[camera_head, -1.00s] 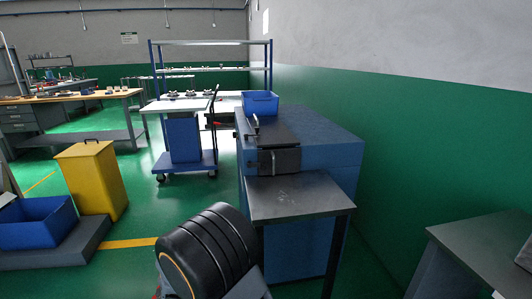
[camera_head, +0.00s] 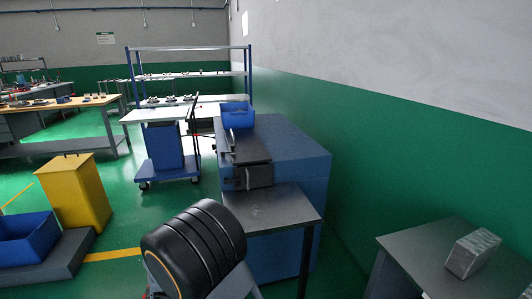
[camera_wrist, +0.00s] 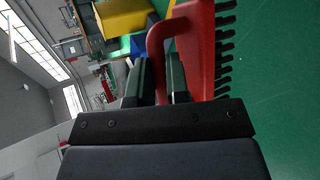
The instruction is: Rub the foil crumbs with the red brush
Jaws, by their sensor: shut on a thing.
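The red brush (camera_wrist: 200,45) shows in the wrist view, with a row of black bristles along its right side. My gripper (camera_wrist: 162,75) is shut on its red handle. In the head view the brush and my fingertips are hidden, and only my black arm link shows. A silver-grey, block-like thing (camera_head: 472,254) lies on the grey table (camera_head: 425,258) at the lower right of the head view; it may be the foil tray. I cannot make out any foil crumbs. The brush is apart from that table, over green floor.
A blue machine (camera_head: 290,165) with a grey side table (camera_head: 270,208) stands in the middle. A blue bin (camera_head: 237,116) sits on it. A yellow bin (camera_head: 75,195) and blue crate (camera_head: 25,240) are at left. Green floor separates the machine from the right table.

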